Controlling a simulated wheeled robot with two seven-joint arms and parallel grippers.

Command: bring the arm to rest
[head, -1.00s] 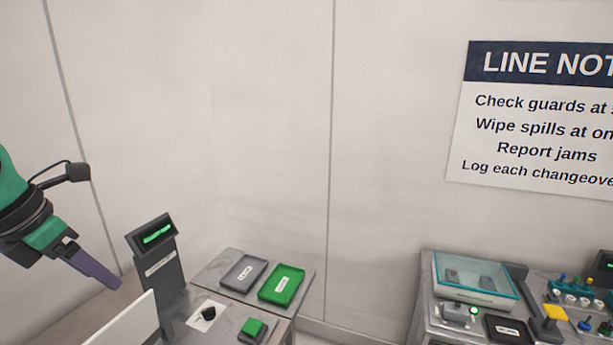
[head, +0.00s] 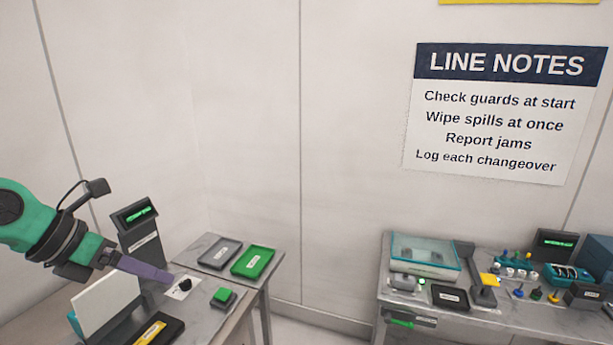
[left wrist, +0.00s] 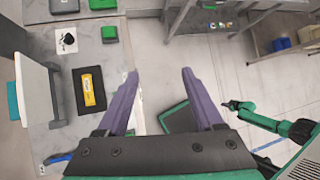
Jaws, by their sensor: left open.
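My left gripper (head: 168,275) is open and empty at the end of the green arm at the left of the head view. Its purple fingers appear in front of the left table's edge and screen post. In the left wrist view the two fingers of the left gripper (left wrist: 158,75) stand wide apart with nothing between them; table edge and floor show beyond. A green arm with a dark gripper (left wrist: 234,105), seemingly my right one, shows small at the right of that view; its jaws are too small to judge. The right gripper is not in the head view.
The left table holds a white panel (head: 105,303), screen post (head: 139,232), black knob (head: 185,285), green button (head: 223,296), grey tray (head: 220,254), green tray (head: 253,261) and black tray with yellow block (left wrist: 88,90). A right table (head: 520,322) bears a clear-lidded box (head: 425,255). Floor between is free.

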